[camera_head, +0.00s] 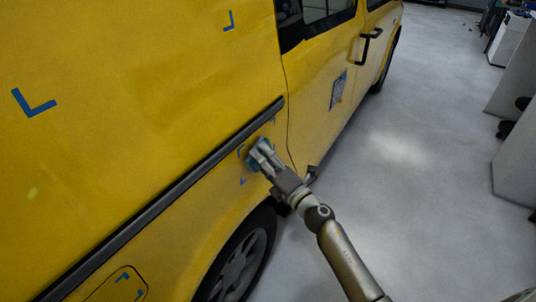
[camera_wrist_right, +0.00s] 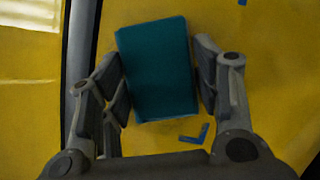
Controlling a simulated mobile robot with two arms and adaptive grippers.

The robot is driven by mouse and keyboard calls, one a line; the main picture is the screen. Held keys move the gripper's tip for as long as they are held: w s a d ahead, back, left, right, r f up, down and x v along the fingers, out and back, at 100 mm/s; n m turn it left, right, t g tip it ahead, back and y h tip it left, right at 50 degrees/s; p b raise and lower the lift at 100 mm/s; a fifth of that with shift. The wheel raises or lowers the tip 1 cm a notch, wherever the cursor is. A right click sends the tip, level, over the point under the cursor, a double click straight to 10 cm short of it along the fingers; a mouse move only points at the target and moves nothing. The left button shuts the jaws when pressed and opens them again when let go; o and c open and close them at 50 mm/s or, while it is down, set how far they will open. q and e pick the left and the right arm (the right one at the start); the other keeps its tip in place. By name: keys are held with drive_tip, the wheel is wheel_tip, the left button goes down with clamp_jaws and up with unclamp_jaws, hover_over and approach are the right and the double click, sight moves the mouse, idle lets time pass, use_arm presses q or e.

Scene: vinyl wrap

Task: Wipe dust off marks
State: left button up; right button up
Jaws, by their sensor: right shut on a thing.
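My right gripper (camera_head: 262,158) is at the side of the yellow van (camera_head: 160,80), just below the black trim strip and above the wheel. In the right wrist view the gripper (camera_wrist_right: 160,80) is shut on a teal rectangular block (camera_wrist_right: 157,65), one finger on each side. The block is at the yellow panel; whether it touches cannot be told. Blue corner marks surround this spot: one (camera_wrist_right: 194,134) shows below the block in the wrist view, and one (camera_head: 243,182) shows below the gripper in the head view. My left gripper is not in view.
Larger blue corner marks (camera_head: 33,103) and (camera_head: 229,21) are on the upper panel. The black trim strip (camera_head: 170,197) runs along the van beside the gripper. A wheel (camera_head: 240,265) is below. The grey floor (camera_head: 410,200) at right is clear, with white cabinets (camera_head: 518,150) at the edge.

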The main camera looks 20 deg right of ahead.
drive_tip(key=shift+s+a+r+p, duration=0.1)
drive_tip(key=shift+s+a+p, duration=0.05)
drive_tip(key=shift+s+a, duration=0.6)
drive_tip(key=shift+s+a+f+p, duration=0.15)
drive_tip(key=shift+s+a, duration=0.45)
drive_tip(key=shift+a, duration=0.4)
drive_tip(key=shift+s+a+r+p, duration=0.15)
drive_tip(key=shift+s+a, duration=0.5)
drive_tip(key=shift+a, duration=0.2)
drive_tip(key=shift+r+p, duration=0.9)
drive_tip(key=shift+w+d+f+b, duration=0.1)
drive_tip(key=shift+w+d+b, duration=0.35)
drive_tip(key=shift+w+d, duration=1)
drive_tip(key=shift+w+d+r+b, duration=0.1)
drive_tip(key=shift+w+d+b, duration=0.4)
drive_tip(key=shift+w+d, duration=0.9)
drive_tip(key=shift+w+d+f+b, duration=0.1)
drive_tip(key=shift+w+d+b, duration=0.6)
drive_tip(key=shift+d, duration=1.25)
drive_tip(key=shift+w+p, duration=0.2)
drive_tip(key=shift+p, duration=0.1)
approach(267, 135)
drive_tip(key=shift+w+d+r, duration=0.2)
drive_tip(key=shift+w+d, duration=0.1)
drive_tip(key=shift+d, duration=0.2)
drive_tip(key=shift+w+d+r, duration=0.2)
drive_tip(key=shift+w+d, duration=0.1)
drive_tip(key=shift+d, duration=0.2)
